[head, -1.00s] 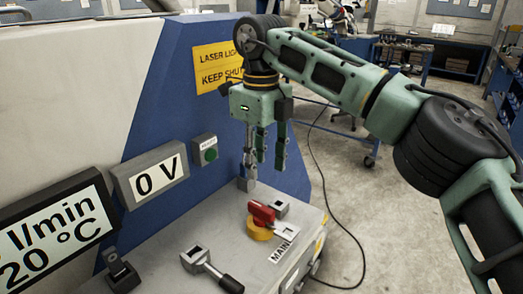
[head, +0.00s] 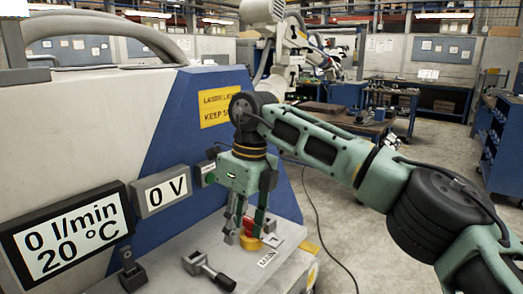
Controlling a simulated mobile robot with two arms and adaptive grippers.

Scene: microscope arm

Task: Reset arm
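My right gripper (head: 243,232) points down in front of the blue side of the machine, its two fingers apart and nothing seen between them. Its fingertips overlap the red rotary handle (head: 249,228) on its yellow base (head: 250,243) in the view; I cannot tell whether they touch. My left gripper is not in view.
A lever valve (head: 208,268) and a black switch (head: 131,270) sit on the machine's grey ledge. Displays read 0 V (head: 166,191) and 0 l/min, 20 °C (head: 68,236). A black cable (head: 325,240) runs over the floor.

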